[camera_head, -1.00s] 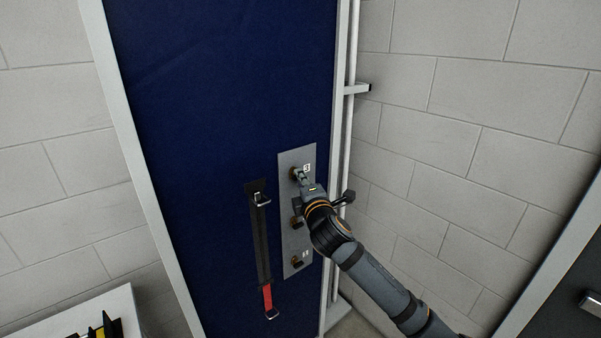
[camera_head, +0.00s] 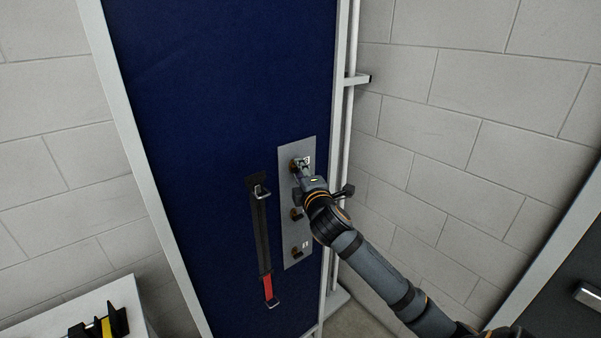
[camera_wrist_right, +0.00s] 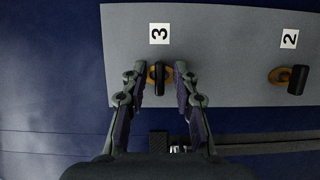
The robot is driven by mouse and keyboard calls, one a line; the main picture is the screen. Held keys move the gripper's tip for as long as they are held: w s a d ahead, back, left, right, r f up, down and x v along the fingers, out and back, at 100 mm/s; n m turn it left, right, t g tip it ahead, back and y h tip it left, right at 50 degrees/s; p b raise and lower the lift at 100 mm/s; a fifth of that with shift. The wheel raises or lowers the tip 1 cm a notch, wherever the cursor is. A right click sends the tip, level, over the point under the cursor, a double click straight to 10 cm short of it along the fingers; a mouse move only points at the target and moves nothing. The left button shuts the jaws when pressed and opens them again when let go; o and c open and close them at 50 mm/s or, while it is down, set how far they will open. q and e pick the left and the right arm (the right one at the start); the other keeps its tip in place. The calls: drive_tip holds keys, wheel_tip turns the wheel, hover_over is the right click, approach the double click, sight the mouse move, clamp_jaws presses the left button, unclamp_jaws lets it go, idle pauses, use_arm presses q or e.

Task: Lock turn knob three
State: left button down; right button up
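Turn knob three is a dark handle on an orange round base (camera_wrist_right: 157,76), below the label "3" on a grey panel (camera_wrist_right: 220,60) in the right wrist view. In the head view this knob (camera_head: 295,165) is the top one on the panel (camera_head: 290,145). My right gripper (camera_wrist_right: 159,72) is open, with one finger on each side of the knob's handle. A gap shows between each finger and the handle. In the head view my right gripper (camera_head: 302,170) partly covers the knob. My left gripper is not in view.
Knob two (camera_wrist_right: 298,79) sits beside knob three, and the lowest knob (camera_head: 296,253) is further down the panel. A black strap with a red end (camera_head: 262,240) hangs left of the panel on the blue board (camera_head: 220,80). A white pipe (camera_head: 350,60) runs to the right.

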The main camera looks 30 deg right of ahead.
drive_tip(key=v, duration=0.7)
drive_tip(key=shift+s, duration=0.2)
drive_tip(key=shift+a, duration=0.1)
idle(0.3)
